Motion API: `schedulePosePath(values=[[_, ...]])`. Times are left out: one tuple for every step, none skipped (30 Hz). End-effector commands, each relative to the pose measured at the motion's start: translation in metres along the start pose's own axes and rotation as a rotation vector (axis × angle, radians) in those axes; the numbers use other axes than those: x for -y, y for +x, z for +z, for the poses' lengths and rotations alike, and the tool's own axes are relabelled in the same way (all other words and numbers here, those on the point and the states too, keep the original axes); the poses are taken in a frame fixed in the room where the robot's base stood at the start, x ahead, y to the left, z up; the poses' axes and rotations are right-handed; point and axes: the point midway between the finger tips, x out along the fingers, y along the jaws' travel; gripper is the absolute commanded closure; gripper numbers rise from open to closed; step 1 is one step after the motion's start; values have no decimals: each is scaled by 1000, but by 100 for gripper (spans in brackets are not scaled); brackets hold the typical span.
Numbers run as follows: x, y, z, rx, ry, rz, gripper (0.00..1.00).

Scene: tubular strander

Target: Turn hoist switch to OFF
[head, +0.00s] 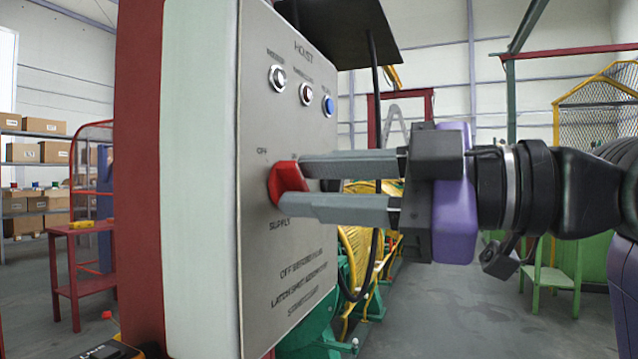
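The hoist switch is a red rotary knob (288,184) on the front of a grey hoist panel (290,245). An OFF label is at its upper left and a SUPPLY label is below it. The knob's handle looks tilted, but its exact setting is hard to read. My gripper (290,184) reaches in from the right, with one grey finger above the knob's handle and one below. The fingers are apart with the red handle between their tips. I cannot tell whether they press on it.
Two indicator lamps or buttons and a blue one (328,106) sit above the knob. A black hood (335,25) overhangs the panel, and a black cable hangs behind my fingers. A red stand (80,265) is at left. Open floor lies at right.

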Motion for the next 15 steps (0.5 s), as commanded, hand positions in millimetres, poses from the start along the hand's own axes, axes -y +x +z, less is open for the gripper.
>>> schedulePosePath(values=[[0, 0, 0, 0, 0, 0, 68], [0, 0, 0, 0, 1, 0, 68], [0, 0, 0, -1, 1, 0, 68], [0, 0, 0, -1, 1, 1, 68], [0, 0, 0, -1, 1, 1, 68], [0, 0, 0, -1, 1, 1, 68], [0, 0, 0, -1, 1, 1, 68], [-1, -1, 0, -1, 1, 1, 68], [-1, -3, 0, -1, 1, 2, 68], [-1, -5, 0, 0, 1, 2, 68], [-1, -8, 0, -1, 1, 3, 68], [-1, -13, 0, 0, 1, 3, 68], [-1, -18, 0, 0, 1, 4, 68], [-2, -23, 0, 1, 1, 4, 68], [-1, -29, 0, 0, 1, 4, 68]])
